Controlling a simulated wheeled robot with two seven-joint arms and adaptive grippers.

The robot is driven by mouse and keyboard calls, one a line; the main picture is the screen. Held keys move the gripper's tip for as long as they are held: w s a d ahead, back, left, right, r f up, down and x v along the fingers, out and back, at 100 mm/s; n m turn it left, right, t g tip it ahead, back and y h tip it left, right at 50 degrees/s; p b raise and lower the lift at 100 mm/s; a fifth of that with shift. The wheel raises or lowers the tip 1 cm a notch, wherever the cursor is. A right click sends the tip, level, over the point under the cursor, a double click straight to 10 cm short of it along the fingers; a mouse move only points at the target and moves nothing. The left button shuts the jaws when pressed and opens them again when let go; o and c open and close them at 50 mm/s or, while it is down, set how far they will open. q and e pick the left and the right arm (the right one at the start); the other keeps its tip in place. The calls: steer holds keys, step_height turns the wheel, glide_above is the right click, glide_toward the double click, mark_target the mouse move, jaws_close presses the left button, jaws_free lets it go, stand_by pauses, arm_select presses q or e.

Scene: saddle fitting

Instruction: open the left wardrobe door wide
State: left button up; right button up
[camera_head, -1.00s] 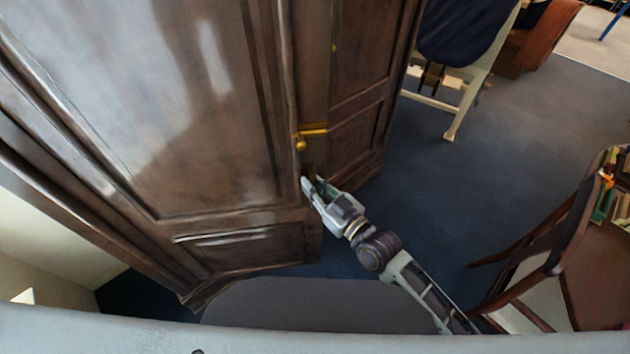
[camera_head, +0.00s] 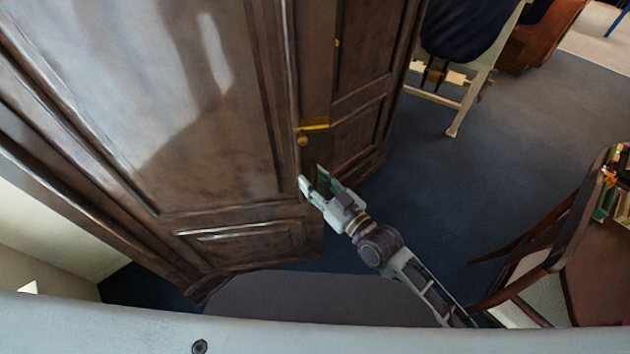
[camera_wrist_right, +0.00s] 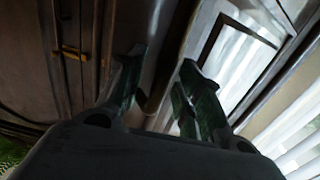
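The dark brown wardrobe fills the left and centre of the head view. Its large left door (camera_head: 215,120) has a glossy panel, and its free edge runs down beside a brass handle (camera_head: 312,126). The handle also shows at the left of the right wrist view (camera_wrist_right: 70,53). My right gripper (camera_head: 313,180) is low at this edge, below the handle and apart from it. Its fingers are spread, also in the wrist view (camera_wrist_right: 160,85), with a dark edge showing beyond the gap. I cannot tell whether they touch the door. My left gripper is not in view.
The paneled right part of the wardrobe (camera_head: 357,110) stands beyond the edge. A wooden chair (camera_head: 545,265) is at the lower right, and a pale-framed chair (camera_head: 468,95) stands at the back. Blue carpet (camera_head: 440,190) is clear between them.

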steer(key=v, duration=1.2)
stand_by(0.6)
stand_by(0.6)
